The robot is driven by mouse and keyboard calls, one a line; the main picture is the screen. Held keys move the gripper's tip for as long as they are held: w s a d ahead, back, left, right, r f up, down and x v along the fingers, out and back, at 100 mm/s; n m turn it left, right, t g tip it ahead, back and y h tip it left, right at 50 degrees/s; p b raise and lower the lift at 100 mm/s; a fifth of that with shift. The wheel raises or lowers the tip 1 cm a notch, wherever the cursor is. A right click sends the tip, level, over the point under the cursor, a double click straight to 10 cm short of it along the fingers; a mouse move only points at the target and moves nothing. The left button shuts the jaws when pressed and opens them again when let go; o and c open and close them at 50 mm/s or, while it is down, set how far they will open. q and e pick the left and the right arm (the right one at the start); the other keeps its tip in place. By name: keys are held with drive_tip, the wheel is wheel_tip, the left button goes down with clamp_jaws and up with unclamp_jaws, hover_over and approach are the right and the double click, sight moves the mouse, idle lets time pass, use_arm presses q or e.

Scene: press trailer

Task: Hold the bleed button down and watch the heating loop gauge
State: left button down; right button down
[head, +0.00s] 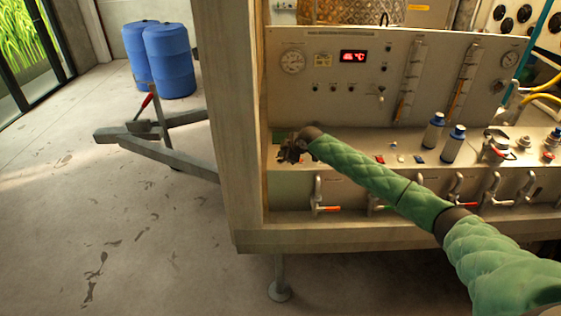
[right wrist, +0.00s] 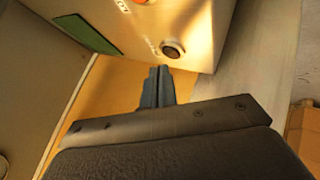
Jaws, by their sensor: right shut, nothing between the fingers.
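My right gripper (head: 287,153) is at the left end of the panel's ledge, its fingers shut and empty. In the right wrist view its fingertips (right wrist: 158,72) point toward a dark round button (right wrist: 173,50) in a pale ring. The tips show just below the button; I cannot tell whether they touch it. Its label is not readable, so I cannot confirm it is the bleed button. A round white gauge (head: 292,62) is at the upper left of the panel, and a smaller gauge (head: 510,59) is at the right. I cannot read which is the heating loop gauge. My left gripper is out of view.
A red digital display (head: 354,57) is lit on the panel (head: 330,105). Blue-capped bottles (head: 453,146) stand on the ledge. Blue barrels (head: 170,62) stand behind.

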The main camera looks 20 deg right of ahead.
drive_tip(key=shift+f, duration=0.8)
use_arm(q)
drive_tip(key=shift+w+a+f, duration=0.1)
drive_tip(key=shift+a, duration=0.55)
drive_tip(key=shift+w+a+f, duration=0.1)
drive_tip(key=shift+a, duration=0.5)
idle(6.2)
